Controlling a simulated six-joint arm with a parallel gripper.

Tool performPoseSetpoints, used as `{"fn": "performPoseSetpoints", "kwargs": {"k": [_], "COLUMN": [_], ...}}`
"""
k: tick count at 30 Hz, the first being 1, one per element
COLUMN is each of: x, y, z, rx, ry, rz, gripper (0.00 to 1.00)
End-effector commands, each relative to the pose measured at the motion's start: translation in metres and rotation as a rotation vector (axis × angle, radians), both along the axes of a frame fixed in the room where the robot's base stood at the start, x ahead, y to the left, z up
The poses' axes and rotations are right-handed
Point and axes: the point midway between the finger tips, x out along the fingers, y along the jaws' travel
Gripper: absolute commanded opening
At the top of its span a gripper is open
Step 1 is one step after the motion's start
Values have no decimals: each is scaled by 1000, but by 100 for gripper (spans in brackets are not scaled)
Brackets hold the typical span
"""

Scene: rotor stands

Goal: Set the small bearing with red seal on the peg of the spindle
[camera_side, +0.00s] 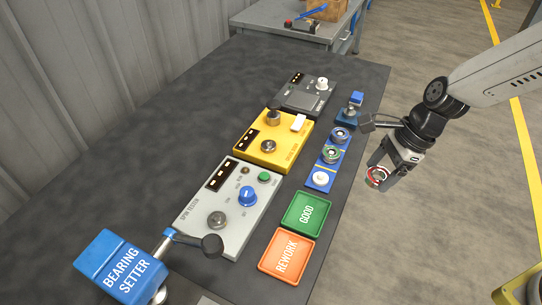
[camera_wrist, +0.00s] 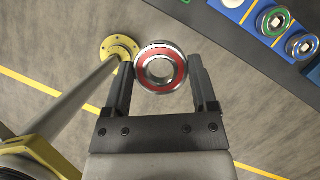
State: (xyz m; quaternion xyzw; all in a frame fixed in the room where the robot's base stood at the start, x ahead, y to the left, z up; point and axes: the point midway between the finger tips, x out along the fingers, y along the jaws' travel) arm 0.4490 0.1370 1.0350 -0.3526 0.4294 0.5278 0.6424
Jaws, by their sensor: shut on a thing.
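The bearing with the red seal (camera_side: 376,174) is held in my gripper (camera_side: 379,170), off the right edge of the table, over the floor. In the wrist view the bearing (camera_wrist: 146,84) sits between the two fingertips (camera_wrist: 160,70), its red ring and open bore facing the camera. The grey spin tester (camera_side: 190,204) lies on the table to the left. A round metal part (camera_side: 217,219) on its front left looks like the spindle. Its peg is too small to make out. No bearing with a red seal shows on it.
A blue rack (camera_side: 326,167) holds a blue-sealed bearing (camera_side: 340,135), a green-sealed one (camera_side: 331,155) and a white round seat (camera_side: 320,178). Near it are a yellow unit (camera_side: 283,157), a green GOOD tray (camera_side: 290,224), an orange REWORK tray (camera_side: 270,266) and a BEARING SETTER lever (camera_side: 212,245).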

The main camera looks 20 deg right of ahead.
Motion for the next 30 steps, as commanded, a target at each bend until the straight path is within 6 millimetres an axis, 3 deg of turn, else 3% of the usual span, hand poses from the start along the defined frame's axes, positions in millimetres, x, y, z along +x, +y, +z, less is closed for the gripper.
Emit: {"fn": "performPoseSetpoints", "kwargs": {"k": [20,26,30], "x": [5,22,38], "y": [6,25,49], "z": [1,2,3], "rx": [1,0,-1], "ry": [-1,1,4], "rz": [2,9,14], "gripper": [9,9,9]}}
